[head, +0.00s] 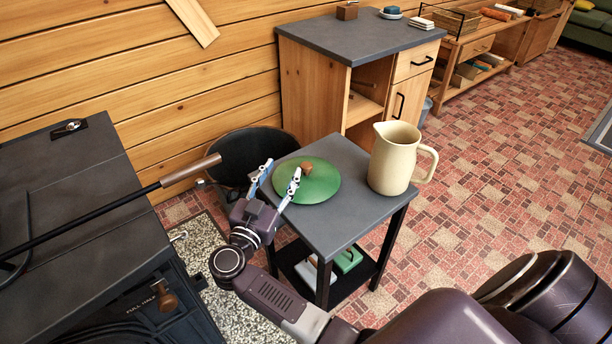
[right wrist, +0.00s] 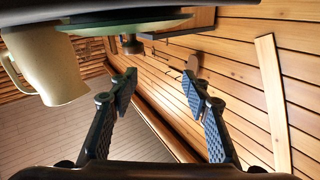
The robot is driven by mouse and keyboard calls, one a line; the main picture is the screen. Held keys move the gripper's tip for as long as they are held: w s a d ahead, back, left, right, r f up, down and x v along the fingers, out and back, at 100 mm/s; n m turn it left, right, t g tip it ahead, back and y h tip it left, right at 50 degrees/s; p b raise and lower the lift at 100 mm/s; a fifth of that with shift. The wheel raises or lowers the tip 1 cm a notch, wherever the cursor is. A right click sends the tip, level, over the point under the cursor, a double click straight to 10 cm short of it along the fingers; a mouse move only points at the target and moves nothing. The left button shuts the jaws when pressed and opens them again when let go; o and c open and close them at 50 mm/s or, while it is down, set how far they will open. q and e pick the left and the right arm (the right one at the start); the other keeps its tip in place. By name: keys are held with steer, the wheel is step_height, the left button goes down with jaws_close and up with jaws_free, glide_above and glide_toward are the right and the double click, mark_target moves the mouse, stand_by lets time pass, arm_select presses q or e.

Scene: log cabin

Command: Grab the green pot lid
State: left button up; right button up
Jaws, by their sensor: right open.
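The green pot lid (head: 318,188) lies flat on a small grey-topped side table (head: 345,222), with its brown wooden knob (head: 307,169) upward. My right gripper (head: 281,172) is open and empty at the left edge of the lid, its fingers pointing toward it; one finger overlaps the lid in the picture. In the right wrist view, turned over, the lid (right wrist: 150,24) and knob (right wrist: 133,46) show at the top, apart from the open fingers (right wrist: 160,78). The knob is not between the fingertips. My left gripper is not in view.
A cream pitcher (head: 393,160) stands right of the lid, and shows in the wrist view (right wrist: 48,65). A black stove (head: 75,210) is at left, with a dark pan-like bin (head: 240,145) behind the gripper. A wooden cabinet (head: 312,92) stands behind. The table's front is clear.

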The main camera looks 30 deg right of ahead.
mark_target(304, 171)
steer(key=f+g, duration=0.1)
steer(key=s+d+g, duration=0.1)
steer(key=s+f+g, duration=0.1)
steer(key=shift+d+f+m+g+h, duration=0.3)
steer(key=shift+f+m, duration=0.05)
steer(key=shift+m, duration=0.05)
steer(key=shift+b+x, duration=0.35)
steer(key=shift+x, duration=1.15)
steer(key=b+x, duration=0.1)
steer(key=x, duration=0.2)
steer(key=shift+d+r, duration=0.1)
steer(key=shift+d, duration=0.15)
steer(key=shift+w+d, duration=0.35)
steer(key=shift+d, duration=0.1)
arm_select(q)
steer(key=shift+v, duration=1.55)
arm_select(e)
jaws_close()
